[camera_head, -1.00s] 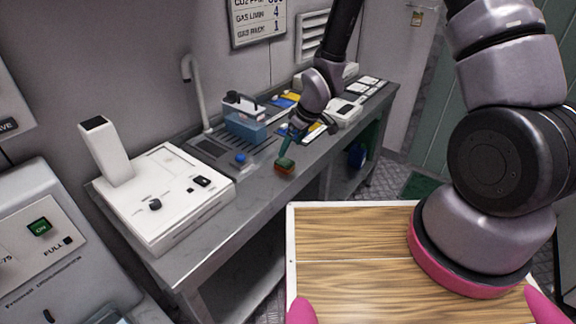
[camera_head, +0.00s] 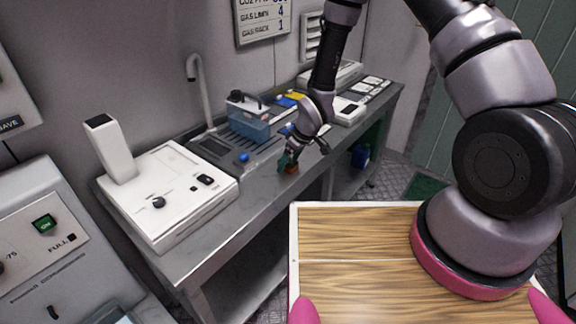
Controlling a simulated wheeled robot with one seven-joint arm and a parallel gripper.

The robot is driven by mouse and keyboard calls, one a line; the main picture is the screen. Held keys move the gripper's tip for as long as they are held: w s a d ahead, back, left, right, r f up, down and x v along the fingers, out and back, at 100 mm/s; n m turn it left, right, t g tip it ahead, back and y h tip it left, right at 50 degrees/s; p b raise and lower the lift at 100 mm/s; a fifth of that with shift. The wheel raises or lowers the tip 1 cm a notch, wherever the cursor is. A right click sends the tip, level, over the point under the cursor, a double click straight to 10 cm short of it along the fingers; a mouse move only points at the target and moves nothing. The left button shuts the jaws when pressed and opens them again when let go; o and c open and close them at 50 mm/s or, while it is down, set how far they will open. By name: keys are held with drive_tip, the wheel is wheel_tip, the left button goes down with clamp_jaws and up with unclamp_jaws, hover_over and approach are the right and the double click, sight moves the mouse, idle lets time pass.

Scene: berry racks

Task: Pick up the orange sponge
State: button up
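The orange sponge (camera_head: 292,169) is a small block on the grey metal counter, near its front edge. The fingers and sponge are too small here to tell whether the grip is closed.
The counter (camera_head: 252,196) holds a white device (camera_head: 170,195) at the left, a sink (camera_head: 213,146) with a tall tap, a blue box (camera_head: 248,122) behind the gripper and a white device at the right. My wooden tray top lies in front.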

sight(290, 162)
clamp_jaws()
wheel_tip(290, 162, up, 10)
idle(0.6)
